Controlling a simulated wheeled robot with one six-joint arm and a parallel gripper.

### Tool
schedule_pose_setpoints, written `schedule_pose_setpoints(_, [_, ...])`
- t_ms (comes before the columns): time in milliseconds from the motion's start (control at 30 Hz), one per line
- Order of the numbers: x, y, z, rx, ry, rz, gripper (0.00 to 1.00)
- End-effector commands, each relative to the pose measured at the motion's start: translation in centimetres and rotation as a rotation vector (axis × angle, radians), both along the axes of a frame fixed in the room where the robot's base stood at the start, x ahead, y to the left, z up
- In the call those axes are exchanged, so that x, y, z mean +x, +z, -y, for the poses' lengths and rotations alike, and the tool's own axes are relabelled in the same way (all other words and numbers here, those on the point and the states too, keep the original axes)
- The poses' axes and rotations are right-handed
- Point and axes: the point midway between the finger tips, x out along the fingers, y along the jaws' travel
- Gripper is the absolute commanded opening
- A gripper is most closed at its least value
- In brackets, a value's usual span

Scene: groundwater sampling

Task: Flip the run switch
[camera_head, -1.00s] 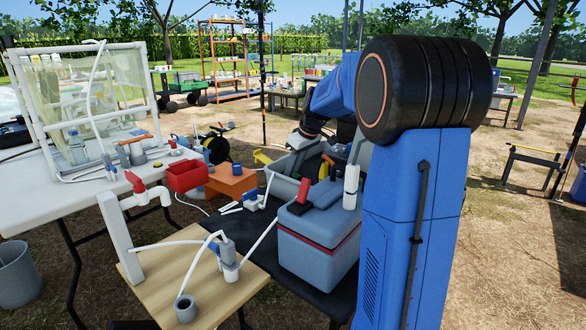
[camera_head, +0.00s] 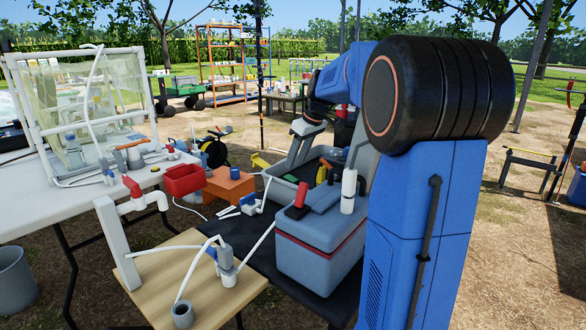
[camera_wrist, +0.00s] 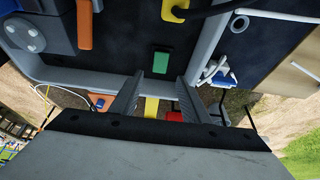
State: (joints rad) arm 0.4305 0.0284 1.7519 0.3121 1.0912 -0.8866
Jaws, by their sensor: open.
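My gripper (camera_wrist: 160,80) shows in the wrist view with its two grey fingers apart and nothing held between them. A small green block (camera_wrist: 161,62) on a dark surface lies just beyond the fingertips, in line with the gap. I cannot tell from its shape whether it is the run switch. An orange handle (camera_wrist: 84,25) and a yellow piece (camera_wrist: 175,10) lie farther off on the same dark surface. In the head view, the grey-walled dark tray (camera_head: 284,178) stands behind the cooler. My fingers cannot be made out there.
A blue-grey cooler (camera_head: 315,258) with a red handle (camera_head: 297,200) stands in front of the tray. Left are a wooden board (camera_head: 215,295) with tubing, a red bin (camera_head: 184,181), an orange box (camera_head: 229,187) and a white table (camera_head: 70,208).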

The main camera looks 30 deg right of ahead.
Motion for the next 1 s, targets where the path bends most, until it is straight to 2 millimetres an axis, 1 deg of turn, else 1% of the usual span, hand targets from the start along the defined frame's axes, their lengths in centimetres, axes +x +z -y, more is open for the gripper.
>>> schedule_pose_setpoints(33, [-0.4,1.1,0.2,-0.002,-0.001,0.003,0.42])
schedule_pose_setpoints(100, [-0.9,2.4,0.4,-0.002,-0.002,0.004,0.42])
schedule_pose_setpoints(300, [-2.3,6.0,0.9,-0.001,-0.002,0.002,0.42])
schedule_pose_setpoints(500, [-3.4,8.7,1.3,0.000,-0.001,0.002,0.42])
schedule_pose_setpoints(700, [-3.9,9.8,1.4,0.001,-0.001,0.001,0.42])
schedule_pose_setpoints(1000, [-3.9,9.9,1.4,0.000,0.000,0.000,0.42])
